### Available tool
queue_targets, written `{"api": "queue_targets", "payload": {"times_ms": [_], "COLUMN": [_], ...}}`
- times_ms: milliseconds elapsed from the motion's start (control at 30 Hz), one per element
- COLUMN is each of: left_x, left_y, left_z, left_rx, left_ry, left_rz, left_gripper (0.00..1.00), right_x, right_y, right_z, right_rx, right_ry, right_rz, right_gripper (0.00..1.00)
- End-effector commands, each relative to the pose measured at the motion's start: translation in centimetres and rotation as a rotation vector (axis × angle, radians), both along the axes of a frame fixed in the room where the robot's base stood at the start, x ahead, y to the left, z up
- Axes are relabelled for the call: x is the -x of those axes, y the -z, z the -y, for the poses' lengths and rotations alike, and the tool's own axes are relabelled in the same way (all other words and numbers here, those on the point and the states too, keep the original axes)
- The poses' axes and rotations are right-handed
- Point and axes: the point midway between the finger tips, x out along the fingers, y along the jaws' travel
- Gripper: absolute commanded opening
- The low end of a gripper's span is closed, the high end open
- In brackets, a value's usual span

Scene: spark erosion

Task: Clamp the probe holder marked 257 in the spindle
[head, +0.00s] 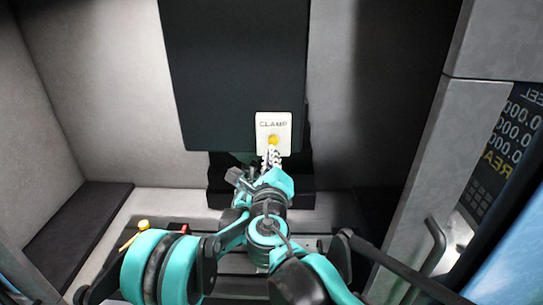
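A white plate marked CLAMP (285,121) with a yellow button (272,140) sits low on the front of the dark machine head (235,70). My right gripper (270,157) points up at the button. Its two patterned fingertips are close together, with nothing visible between them, at the button's lower edge; I cannot tell whether they press it. The spindle under the head is hidden behind my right gripper and arm. No probe holder marked 257 can be made out. My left gripper is not in view.
A small yellow-topped object (143,225) and a red piece (184,229) show at the lower left, partly behind my arm. A dark ledge (75,235) runs along the left wall. A control panel (505,140) and a door handle (436,238) are at the right.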

Motion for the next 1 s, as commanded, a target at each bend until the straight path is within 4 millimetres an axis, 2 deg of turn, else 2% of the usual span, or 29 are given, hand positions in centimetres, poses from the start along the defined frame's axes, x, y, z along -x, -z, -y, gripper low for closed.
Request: {"api": "queue_targets", "payload": {"times_ms": [1000], "left_x": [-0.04], "left_y": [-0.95], "left_z": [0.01], "left_rx": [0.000], "left_ry": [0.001], "left_rz": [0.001], "left_gripper": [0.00], "right_x": [0.00], "right_y": [-0.01], "right_z": [0.00], "right_rx": [0.000], "right_ry": [0.000], "right_rz": [0.000], "right_gripper": [0.00]}}
